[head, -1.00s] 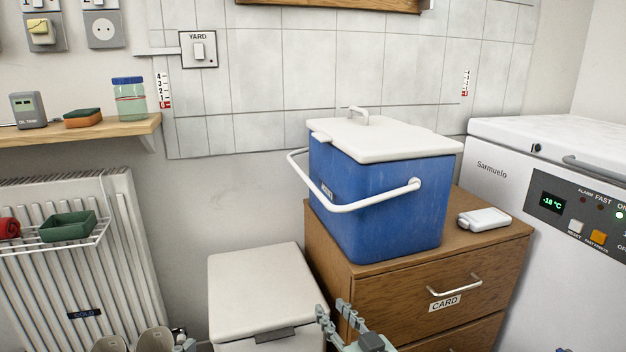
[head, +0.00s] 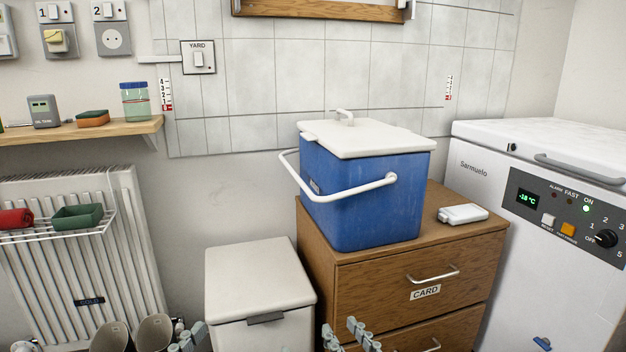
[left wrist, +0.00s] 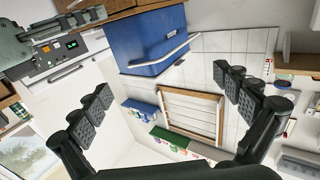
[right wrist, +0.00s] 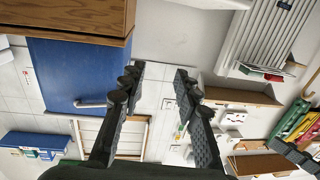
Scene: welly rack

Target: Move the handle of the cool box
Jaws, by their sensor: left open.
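The blue cool box (head: 365,205) with a white lid (head: 368,138) stands on the wooden drawer cabinet. Its white handle (head: 345,193) hangs forward, aslant across the upper front. The box shows in the left wrist view (left wrist: 135,30) with the handle (left wrist: 165,60), and in the right wrist view (right wrist: 60,70) with part of the handle (right wrist: 90,104). My right gripper (head: 348,336) is open, low in front of the cabinet, below and apart from the handle. My left gripper (head: 188,340) is at the bottom edge, left of the pale bin; its jaws (left wrist: 168,98) are open and empty.
The drawer cabinet (head: 400,270) has a drawer pull and a CARD label. A small white object (head: 462,214) lies on it, right of the box. A white freezer (head: 545,190) stands at right, a pale lidded bin (head: 258,275) at left. Boots (head: 153,332) stand by the radiator (head: 90,250).

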